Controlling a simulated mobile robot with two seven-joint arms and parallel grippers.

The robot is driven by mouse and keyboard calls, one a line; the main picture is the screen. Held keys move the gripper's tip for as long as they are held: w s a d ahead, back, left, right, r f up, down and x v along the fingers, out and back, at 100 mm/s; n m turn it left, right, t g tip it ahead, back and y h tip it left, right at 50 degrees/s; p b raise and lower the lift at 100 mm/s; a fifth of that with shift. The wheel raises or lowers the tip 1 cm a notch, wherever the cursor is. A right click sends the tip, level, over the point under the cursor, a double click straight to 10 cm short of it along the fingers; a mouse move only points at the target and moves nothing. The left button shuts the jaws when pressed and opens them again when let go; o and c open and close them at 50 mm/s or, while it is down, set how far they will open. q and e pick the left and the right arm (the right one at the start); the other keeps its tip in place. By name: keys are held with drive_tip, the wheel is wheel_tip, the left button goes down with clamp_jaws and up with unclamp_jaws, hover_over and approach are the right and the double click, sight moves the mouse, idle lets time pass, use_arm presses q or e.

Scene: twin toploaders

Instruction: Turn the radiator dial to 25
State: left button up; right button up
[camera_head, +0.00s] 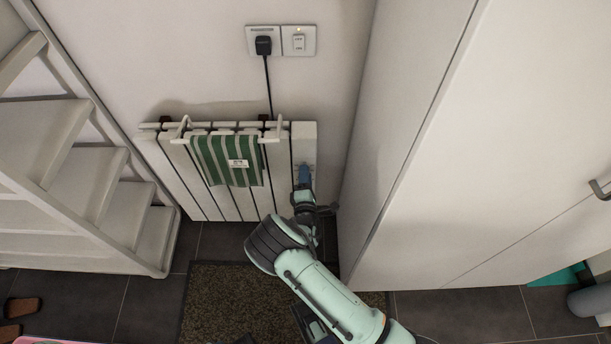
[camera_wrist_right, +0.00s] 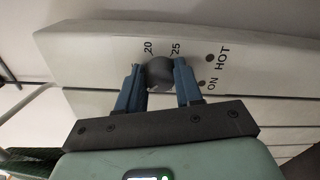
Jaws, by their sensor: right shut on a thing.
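The white radiator (camera_head: 232,208) stands against the wall in the head view, and its end panel (camera_wrist_right: 100,50) fills the upper part of the right wrist view. A dark grey round dial (camera_wrist_right: 159,71) sits on that panel, with the printed marks 20 and 25 beside it. My right gripper (camera_wrist_right: 160,78) is shut on the dial, one blue finger on each side. In the head view the right gripper (camera_head: 303,178) is at the radiator's right end and hides the dial. Any pointer on the dial cannot be made out. My left gripper is not in view.
A green striped towel (camera_head: 226,160) hangs on the radiator's rail. A black plug (camera_head: 263,45) and cord are above it. White stairs (camera_head: 75,185) stand left, a tall white cabinet (camera_head: 440,140) close on the right. A brown mat (camera_head: 215,300) lies on the floor.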

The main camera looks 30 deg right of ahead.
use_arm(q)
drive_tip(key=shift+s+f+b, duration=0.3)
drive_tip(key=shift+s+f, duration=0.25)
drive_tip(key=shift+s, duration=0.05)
use_arm(e)
drive_tip(key=shift+w+a+f+m, duration=0.1)
drive_tip(key=shift+m, duration=5.25)
drive_tip(key=shift+w+a+m, duration=0.1)
drive_tip(key=shift+m, duration=5.3)
drive_tip(key=shift+a+f+m, duration=0.1)
drive_tip(key=shift+m, duration=5.25)
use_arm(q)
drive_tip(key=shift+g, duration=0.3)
use_arm(e)
drive_tip(key=shift+m, duration=0.3)
drive_tip(key=o, duration=1)
